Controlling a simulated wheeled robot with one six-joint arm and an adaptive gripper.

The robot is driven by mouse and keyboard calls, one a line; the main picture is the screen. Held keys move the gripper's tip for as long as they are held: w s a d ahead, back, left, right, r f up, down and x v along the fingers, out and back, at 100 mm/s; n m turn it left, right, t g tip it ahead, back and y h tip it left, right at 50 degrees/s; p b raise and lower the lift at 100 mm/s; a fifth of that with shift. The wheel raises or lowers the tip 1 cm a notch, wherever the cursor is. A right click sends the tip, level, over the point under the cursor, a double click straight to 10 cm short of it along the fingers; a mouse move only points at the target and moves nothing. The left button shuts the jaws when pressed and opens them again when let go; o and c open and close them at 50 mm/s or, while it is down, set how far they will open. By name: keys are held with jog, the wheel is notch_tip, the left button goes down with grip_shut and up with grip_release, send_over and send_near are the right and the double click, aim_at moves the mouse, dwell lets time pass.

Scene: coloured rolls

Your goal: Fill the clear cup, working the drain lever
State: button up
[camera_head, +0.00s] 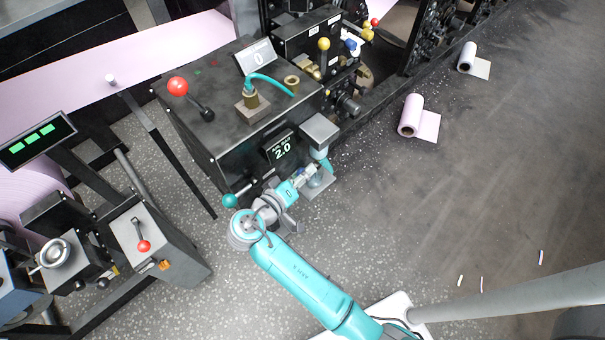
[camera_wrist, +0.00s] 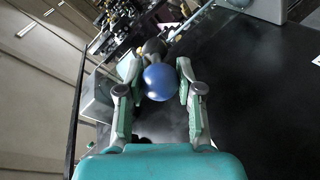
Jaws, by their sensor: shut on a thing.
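My gripper (camera_head: 311,170) reaches the front of the black machine, beside a small grey stand. In the wrist view my gripper (camera_wrist: 159,75) has its fingers on either side of a smooth blue ball knob (camera_wrist: 160,83) and is shut on it. A dark part shows behind the knob; whether it is the drain lever's shaft is unclear. Under the stand's grey top block (camera_head: 320,131) is a pale bluish cylinder (camera_head: 319,155), perhaps the clear cup, partly hidden by my gripper. Its fill level cannot be told. The stand's grey base plate (camera_head: 318,187) lies below.
A grey console (camera_head: 155,240) stands left.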

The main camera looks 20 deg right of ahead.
jog(key=o, duration=1.2)
jog(key=shift+a, duration=0.1)
jog(key=v, duration=1.1)
jog(key=shift+s+a+r, duration=0.15)
jog(key=shift+s+a, duration=0.05)
jog(key=shift+a, duration=0.1)
jog(key=shift+c, duration=0.2)
